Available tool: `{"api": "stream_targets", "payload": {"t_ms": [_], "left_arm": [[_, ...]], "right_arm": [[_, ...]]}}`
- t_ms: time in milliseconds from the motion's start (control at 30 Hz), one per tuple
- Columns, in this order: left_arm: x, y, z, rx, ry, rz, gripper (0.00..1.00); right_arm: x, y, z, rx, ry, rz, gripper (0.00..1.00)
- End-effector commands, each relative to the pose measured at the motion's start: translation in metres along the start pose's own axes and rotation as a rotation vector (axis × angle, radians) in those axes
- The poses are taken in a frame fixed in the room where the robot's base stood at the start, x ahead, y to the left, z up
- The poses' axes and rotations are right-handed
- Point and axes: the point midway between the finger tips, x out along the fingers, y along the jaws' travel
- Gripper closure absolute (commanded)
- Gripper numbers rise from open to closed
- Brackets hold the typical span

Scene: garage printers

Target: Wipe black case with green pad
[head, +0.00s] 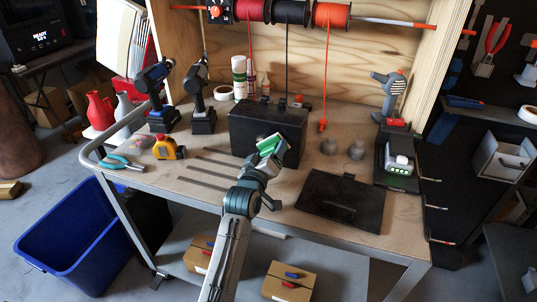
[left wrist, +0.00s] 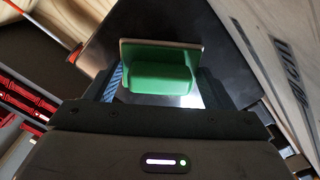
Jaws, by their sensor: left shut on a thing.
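The black case (head: 255,128) is a dark box standing upright on the workbench, near its middle. My left gripper (head: 268,156) is shut on the green pad (head: 270,144), which has a pale edge and sits in front of the case's right front face. In the left wrist view the green pad (left wrist: 160,72) lies between the fingers of the left gripper (left wrist: 155,88), with the dark case (left wrist: 215,30) behind it. I cannot tell whether the pad touches the case. My right gripper is not in view.
A flat dark panel (head: 342,202) lies at the bench's front right. A charger with a battery (head: 398,163) stands at right. A tape measure (head: 168,148), pliers (head: 122,162) and drills (head: 158,95) are at left. Filament spools (head: 290,12) hang above.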

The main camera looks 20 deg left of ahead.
Motion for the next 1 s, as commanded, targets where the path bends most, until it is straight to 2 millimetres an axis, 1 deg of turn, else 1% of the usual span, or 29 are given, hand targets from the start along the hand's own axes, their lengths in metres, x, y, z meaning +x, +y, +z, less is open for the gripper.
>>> {"api": "stream_targets", "payload": {"t_ms": [167, 433, 633, 867, 1000], "left_arm": [[0.001, -0.001, -0.002, 0.002, 0.000, 0.000, 0.43], [0.001, -0.018, -0.018, 0.004, 0.000, -0.001, 0.43], [0.001, -0.027, -0.024, 0.002, 0.000, -0.001, 0.43], [0.003, -0.026, -0.025, 0.000, -0.001, -0.001, 0.43], [0.004, -0.019, -0.018, -0.003, 0.000, 0.000, 0.43]], "right_arm": [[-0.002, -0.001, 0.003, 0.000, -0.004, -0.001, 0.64], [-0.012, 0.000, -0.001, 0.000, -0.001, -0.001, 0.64], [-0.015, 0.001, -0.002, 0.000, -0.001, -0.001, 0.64], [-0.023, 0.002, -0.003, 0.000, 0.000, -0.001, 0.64], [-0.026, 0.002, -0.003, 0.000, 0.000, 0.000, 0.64]]}}
